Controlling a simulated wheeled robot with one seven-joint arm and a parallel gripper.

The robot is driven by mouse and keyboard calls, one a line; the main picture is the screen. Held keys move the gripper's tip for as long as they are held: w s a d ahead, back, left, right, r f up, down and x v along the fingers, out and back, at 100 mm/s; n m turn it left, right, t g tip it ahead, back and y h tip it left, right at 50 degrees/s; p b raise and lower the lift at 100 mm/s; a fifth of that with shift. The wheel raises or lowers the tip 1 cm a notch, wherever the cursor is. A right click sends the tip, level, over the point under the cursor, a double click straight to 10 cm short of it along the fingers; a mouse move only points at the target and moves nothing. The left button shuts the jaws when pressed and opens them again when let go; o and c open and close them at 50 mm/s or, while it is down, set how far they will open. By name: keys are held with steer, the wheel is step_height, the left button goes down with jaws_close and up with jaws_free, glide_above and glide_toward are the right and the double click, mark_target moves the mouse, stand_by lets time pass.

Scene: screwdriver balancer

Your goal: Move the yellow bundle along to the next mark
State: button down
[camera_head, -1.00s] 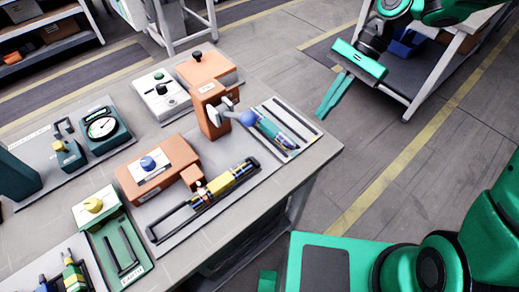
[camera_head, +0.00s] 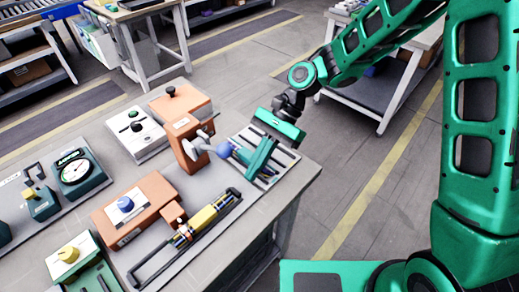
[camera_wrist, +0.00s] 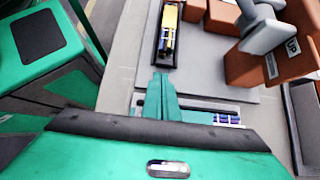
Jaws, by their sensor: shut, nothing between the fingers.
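The yellow bundle (camera_head: 205,216) lies in a narrow dark rail frame (camera_head: 150,271) near the front right edge of the bench, with blue and dark pieces at its left end. It also shows at the top of the wrist view (camera_wrist: 170,18). My gripper (camera_head: 255,168) is shut and empty. It hangs over the slotted tray at the bench's right corner, up and to the right of the yellow bundle and apart from it. In the wrist view the closed fingertips (camera_wrist: 161,74) point toward the yellow bundle's rail. My fingers partly hide a blue and green bundle (camera_wrist: 228,118) on the tray.
An orange post with a grey lever and blue ball (camera_head: 223,149) stands just left of my gripper. An orange box with a blue knob (camera_head: 125,204) sits behind the rail. A dial gauge (camera_head: 74,170) stands at the left. Free floor lies right of the bench.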

mark_target(217, 207)
steer(key=shift+s+a+f, duration=0.15)
steer(key=shift+s+a, duration=0.55)
steer(key=shift+s, duration=0.15)
steer(key=shift+s+a+f, duration=0.1)
steer(key=shift+s+a, duration=0.6)
steer(key=shift+s, duration=0.15)
steer(key=s+a, duration=0.4)
steer(key=s, duration=0.1)
steer(key=shift+a, duration=0.15)
